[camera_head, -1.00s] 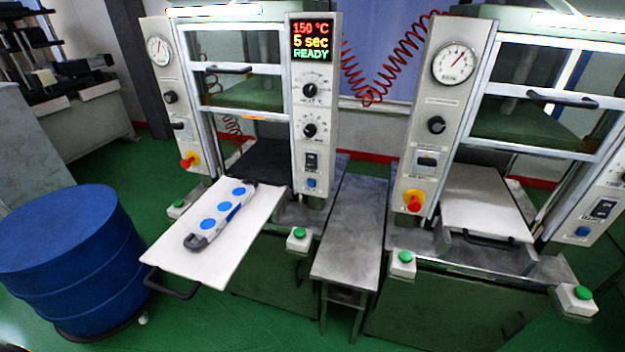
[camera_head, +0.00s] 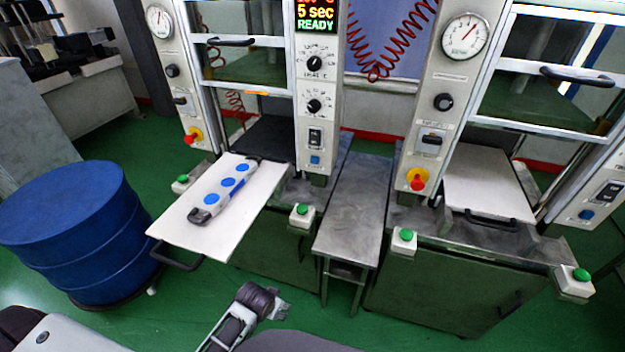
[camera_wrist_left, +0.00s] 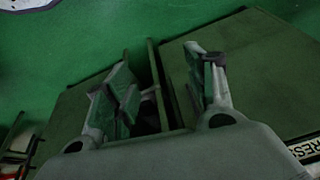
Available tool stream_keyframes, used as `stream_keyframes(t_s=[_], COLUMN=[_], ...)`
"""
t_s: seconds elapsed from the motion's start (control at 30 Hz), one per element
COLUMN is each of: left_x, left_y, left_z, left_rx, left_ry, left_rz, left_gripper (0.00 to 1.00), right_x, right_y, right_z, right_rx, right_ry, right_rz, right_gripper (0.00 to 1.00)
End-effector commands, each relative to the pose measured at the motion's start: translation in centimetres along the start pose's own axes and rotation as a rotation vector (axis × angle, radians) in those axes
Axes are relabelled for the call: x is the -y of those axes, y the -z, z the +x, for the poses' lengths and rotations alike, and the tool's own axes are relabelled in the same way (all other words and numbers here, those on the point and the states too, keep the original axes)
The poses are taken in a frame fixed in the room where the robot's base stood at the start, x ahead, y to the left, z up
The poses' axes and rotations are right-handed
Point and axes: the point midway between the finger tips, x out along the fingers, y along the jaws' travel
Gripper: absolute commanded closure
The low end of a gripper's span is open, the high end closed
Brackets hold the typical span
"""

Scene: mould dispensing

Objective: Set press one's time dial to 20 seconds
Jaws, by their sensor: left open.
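The left press has a white control panel (camera_head: 339,120). Its display (camera_head: 316,18) reads 5 sec and READY, with the top line cut off by the picture edge. Two black dials sit below it, an upper dial (camera_head: 314,63) and a lower dial (camera_head: 314,106). Their small labels are hard to read. My left gripper (camera_head: 262,303) is low in front of the press, well below and apart from the dials. In the left wrist view its two fingers (camera_wrist_left: 163,92) are spread and empty. My right gripper is not in view.
A pulled-out white tray (camera_head: 257,200) with a mould with blue discs (camera_head: 226,188) juts out left of the panel. A blue drum (camera_head: 70,225) stands at left. A metal side table (camera_head: 352,205) separates the presses. A second press (camera_head: 440,110) is at right.

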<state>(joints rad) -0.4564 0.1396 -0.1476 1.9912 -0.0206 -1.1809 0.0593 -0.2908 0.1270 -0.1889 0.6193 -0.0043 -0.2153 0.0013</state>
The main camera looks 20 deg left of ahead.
Motion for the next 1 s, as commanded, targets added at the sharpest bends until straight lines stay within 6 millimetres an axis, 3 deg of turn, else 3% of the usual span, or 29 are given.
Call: stream_keyframes(t_s=[0.27, 0.4, 0.6, 1.0], left_x=[1.4, 2.5, 3.6, 4.5], left_y=[8.3, 14.3, 21.5, 32.5], left_z=[-8.5, -14.1, -20.4, -31.8], left_rx=[-0.173, -0.337, -0.562, -0.978], left_ry=[0.039, 0.064, 0.074, 0.013], left_rz=[-0.063, -0.127, -0.211, -0.326], left_gripper=[0.45, 0.45, 0.45, 0.45], right_x=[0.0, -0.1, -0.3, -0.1], right_y=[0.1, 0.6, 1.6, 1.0], right_z=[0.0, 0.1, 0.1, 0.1], right_rx=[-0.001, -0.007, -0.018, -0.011], right_ry=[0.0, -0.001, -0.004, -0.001], right_rz=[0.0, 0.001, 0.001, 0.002], right_gripper=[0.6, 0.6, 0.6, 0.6])
